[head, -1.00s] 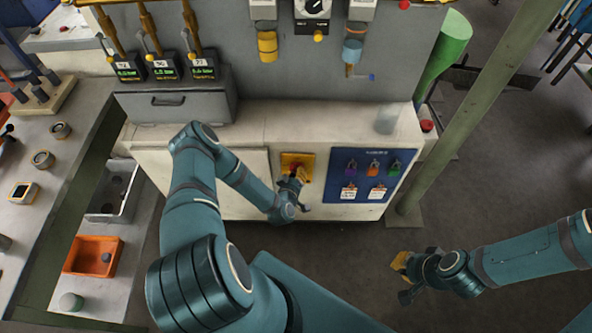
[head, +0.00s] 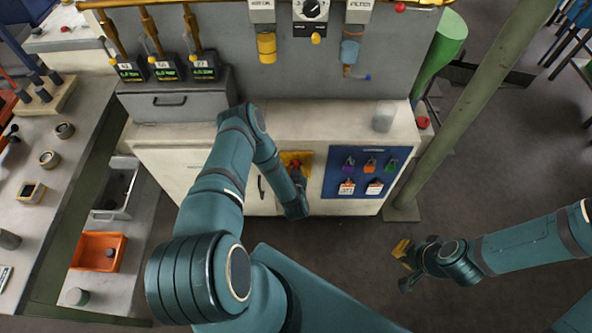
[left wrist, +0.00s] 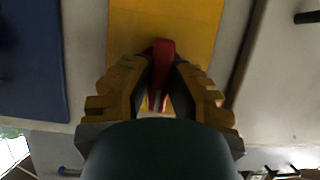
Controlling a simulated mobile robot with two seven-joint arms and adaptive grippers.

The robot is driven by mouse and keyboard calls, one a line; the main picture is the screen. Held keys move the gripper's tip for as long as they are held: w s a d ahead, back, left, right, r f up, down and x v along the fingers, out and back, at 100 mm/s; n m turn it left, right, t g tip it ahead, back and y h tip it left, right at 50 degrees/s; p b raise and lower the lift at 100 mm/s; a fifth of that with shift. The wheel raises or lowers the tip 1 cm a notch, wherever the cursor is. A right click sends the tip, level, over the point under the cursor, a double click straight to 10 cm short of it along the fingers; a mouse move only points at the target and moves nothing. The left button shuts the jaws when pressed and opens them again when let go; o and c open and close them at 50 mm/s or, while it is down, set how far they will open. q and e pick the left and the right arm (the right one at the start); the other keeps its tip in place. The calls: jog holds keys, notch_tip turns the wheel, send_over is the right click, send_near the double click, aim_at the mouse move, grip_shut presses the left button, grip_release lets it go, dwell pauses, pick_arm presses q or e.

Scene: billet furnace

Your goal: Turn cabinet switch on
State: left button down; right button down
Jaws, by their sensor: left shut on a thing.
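The cabinet switch is a red handle (left wrist: 163,60) on a yellow plate (head: 304,158) on the front of the white cabinet (head: 345,206). The plate also shows in the left wrist view (left wrist: 195,25). My left gripper (left wrist: 160,85) is shut on the red handle, with one yellow-padded finger on each side of it. In the head view my left wrist and hand cover most of the switch, and the fingers (head: 297,172) are hard to make out. My right gripper (head: 401,265) hangs over the floor at the right, away from the cabinet, and its opening is unclear.
A blue panel (head: 358,192) with coloured padlocks and tags is right of the switch. A dark cabinet door handle (head: 262,188) is just left of it. A green post (head: 470,115) stands to the right. Side tables with an orange bin (head: 84,262) are at the left.

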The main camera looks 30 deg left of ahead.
dwell(0.4)
pick_arm(q)
jog(key=c, duration=0.9)
grip_release()
jog(key=v, duration=1.2)
jog(key=shift+w+d, duration=0.1)
jog(key=d+r+m+g+h, duration=0.3)
jog(key=d+r+g+h, duration=0.3)
jog(key=d+r+h, duration=0.45)
jog(key=s+d+r+m+g, duration=0.1)
jog(key=s+d+r+g, duration=0.2)
jog(key=s+d, duration=0.2)
jog(key=shift+s+g, duration=0.3)
jog(key=shift+s, duration=0.55)
